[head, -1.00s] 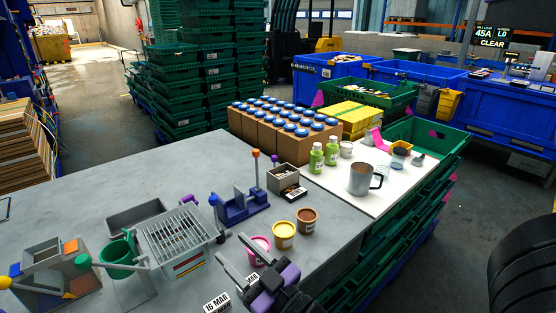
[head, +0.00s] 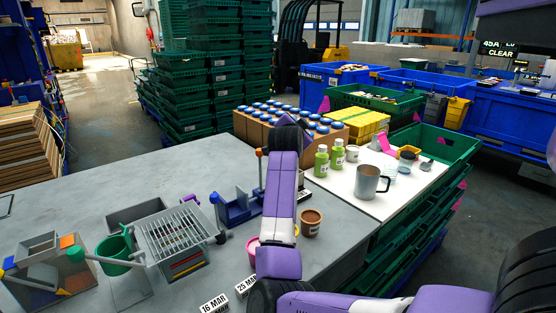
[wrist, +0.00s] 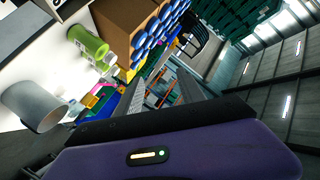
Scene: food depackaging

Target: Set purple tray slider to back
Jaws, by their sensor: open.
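In the head view, a small purple knob (head: 190,199) shows behind the grey slatted tray (head: 178,232) on the left half of the table. A plain grey tray (head: 135,212) lies beside it. I cannot tell how the knob's slider is set. My purple arm crosses the middle of the head view and hides part of the table, including a small grey box seen earlier with a purple ball. In the wrist view my gripper (wrist: 160,80) is open and empty, its two grey fingers apart and away from the table things. I cannot make out its fingers in the head view.
A green cup (head: 115,255) stands left of the slatted tray. A blue lever device (head: 236,208) and a brown tub (head: 311,223) are near my arm. Green bottles (head: 321,161) and a grey mug (head: 368,183) stand on the white board. The table's back left is clear.

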